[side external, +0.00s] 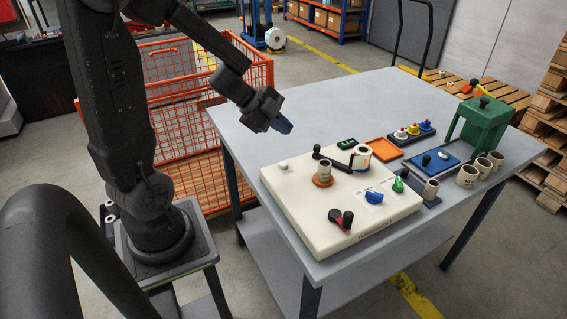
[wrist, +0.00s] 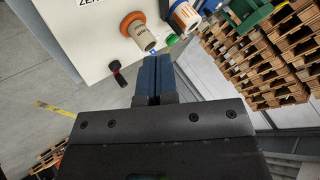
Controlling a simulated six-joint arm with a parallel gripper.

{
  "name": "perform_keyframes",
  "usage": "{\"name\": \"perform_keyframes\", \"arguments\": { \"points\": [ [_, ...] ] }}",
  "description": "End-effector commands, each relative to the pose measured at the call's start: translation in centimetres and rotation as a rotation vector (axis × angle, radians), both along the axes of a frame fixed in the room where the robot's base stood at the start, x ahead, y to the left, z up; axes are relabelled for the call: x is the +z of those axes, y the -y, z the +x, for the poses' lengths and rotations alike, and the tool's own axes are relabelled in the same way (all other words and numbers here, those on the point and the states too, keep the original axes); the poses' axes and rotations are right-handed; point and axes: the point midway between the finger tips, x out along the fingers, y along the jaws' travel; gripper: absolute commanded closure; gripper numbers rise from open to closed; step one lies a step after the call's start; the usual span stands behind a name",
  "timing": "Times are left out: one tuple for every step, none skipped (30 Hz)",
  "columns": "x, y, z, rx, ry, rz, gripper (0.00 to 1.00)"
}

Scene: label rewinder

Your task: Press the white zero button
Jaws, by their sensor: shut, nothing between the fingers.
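The small white button (side external: 283,165) stands on the back left corner of the cream rewinder panel (side external: 290,205) in the side view. In the wrist view the panel (wrist: 85,45) is at the top left, with part of a black "ZE…" label at the upper edge; the white button itself is out of that view. My gripper (side external: 286,128) has blue fingertips and is in the air above the grey table, behind the button and apart from it. In the wrist view my gripper (wrist: 153,62) has its fingers together with nothing between them.
The panel carries a label roll on an orange disc (side external: 323,181), a black crank arm, a second roll (side external: 361,157), a red-black lever (side external: 341,219), a blue knob (side external: 374,197) and a green knob (side external: 398,185). A coloured-button box (side external: 414,132) and green press (side external: 480,122) stand farther right.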

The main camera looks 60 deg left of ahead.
Motion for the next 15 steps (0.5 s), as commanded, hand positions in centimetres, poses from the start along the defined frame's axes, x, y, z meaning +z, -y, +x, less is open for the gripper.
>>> {"name": "perform_keyframes", "arguments": {
  "points": [
    [-0.7, 0.0, -0.1, 0.003, -0.006, -0.003, 1.0],
    [-1.1, 0.0, -0.1, 0.002, -0.006, -0.002, 1.0],
    [-1.7, 0.0, -0.1, 0.004, -0.006, -0.004, 1.0],
    [-2.1, 0.0, -0.1, 0.003, -0.006, -0.003, 1.0],
    [-2.5, 0.0, -0.1, 0.004, -0.006, -0.005, 1.0],
    [-3.1, 0.0, -0.1, 0.004, -0.006, -0.004, 1.0],
    [-3.5, 0.0, -0.1, 0.003, -0.007, -0.004, 1.0],
    [-4.0, 0.0, -0.1, 0.003, -0.006, -0.004, 1.0],
    [-4.5, 0.0, -0.1, 0.003, -0.006, -0.004, 1.0],
    [-4.9, 0.0, -0.1, 0.003, -0.006, -0.003, 1.0],
    [-5.3, 0.0, -0.1, 0.004, -0.005, -0.003, 1.0],
    [-5.7, 0.0, -0.1, 0.002, -0.006, -0.002, 1.0],
    [-6.0, 0.0, -0.1, 0.003, -0.005, -0.004, 1.0],
    [-6.3, 0.0, -0.1, 0.003, -0.006, -0.004, 1.0],
    [-6.7, 0.0, -0.1, 0.003, -0.004, -0.003, 1.0]
  ]
}}
